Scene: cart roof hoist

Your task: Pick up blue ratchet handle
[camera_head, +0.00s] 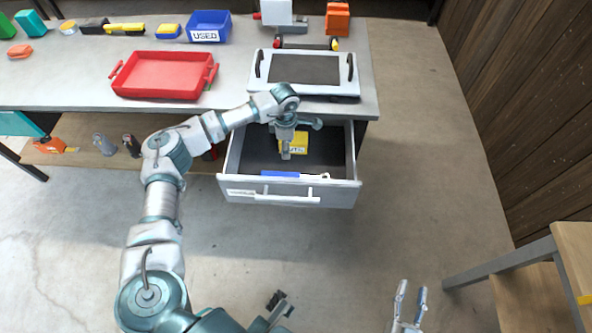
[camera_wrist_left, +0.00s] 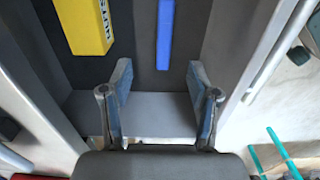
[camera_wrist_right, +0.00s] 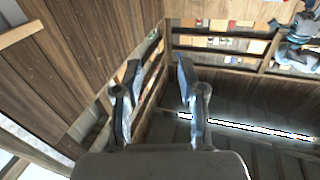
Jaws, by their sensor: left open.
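The blue ratchet handle (camera_head: 280,174) lies in the open grey drawer (camera_head: 338,186), along its front wall, with a pale metal end on its right. In the left wrist view the blue handle (camera_wrist_left: 165,35) lies on the dark drawer floor, beyond and between the fingertips. My left gripper (camera_head: 286,152) points down into the drawer, near the handle and apart from it. In the left wrist view my left gripper (camera_wrist_left: 158,75) is open and empty. My right gripper (camera_head: 408,300) is open and empty, low in front of the bench; it also shows in the right wrist view (camera_wrist_right: 159,62).
A yellow box (camera_head: 298,142) lies in the drawer behind the handle, close to my left gripper. Above the drawer, a white tray (camera_head: 262,85) with a dark inset stands on the bench. A red tray (camera_head: 160,88) stands left of it. A wooden table (camera_head: 575,250) is at right.

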